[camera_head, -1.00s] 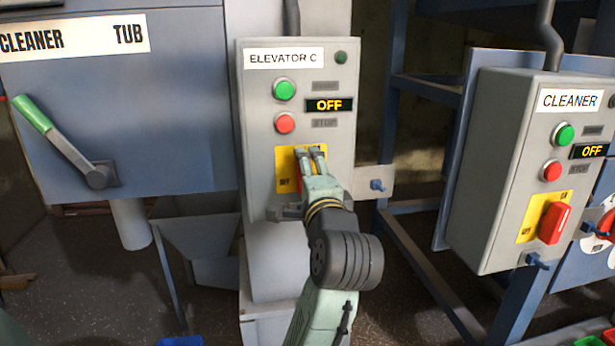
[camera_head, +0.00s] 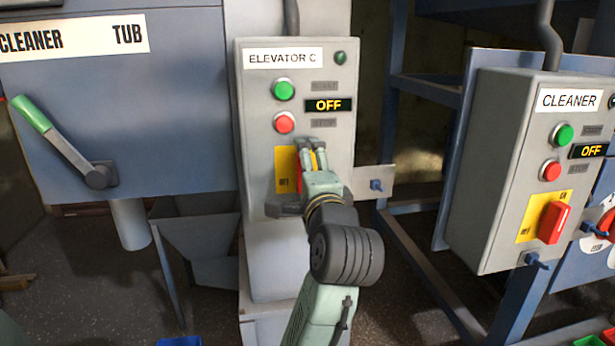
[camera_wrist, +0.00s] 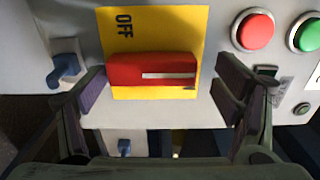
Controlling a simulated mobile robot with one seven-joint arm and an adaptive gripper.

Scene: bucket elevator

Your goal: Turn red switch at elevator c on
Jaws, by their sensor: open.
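The elevator C panel (camera_head: 262,130) is a grey box with a label and a display reading OFF. Its red switch (camera_wrist: 150,69) sits on a yellow plate (camera_wrist: 189,25) and lies lengthwise between my fingers in the wrist view, its white line pointing across the picture. In the head view my gripper (camera_head: 312,145) covers most of the switch and part of the yellow plate. My gripper also shows in the wrist view (camera_wrist: 165,88); its fingers are open, one on each side of the switch, with gaps at both ends. I cannot tell the remaining distance to the panel.
A green button (camera_head: 284,90) and a red button (camera_head: 284,123) sit above the switch. A blue latch (camera_head: 377,185) sticks out at the right. The separate cleaner panel (camera_head: 520,150) with its own red switch stands farther right; a green-handled lever (camera_head: 65,140) is at left.

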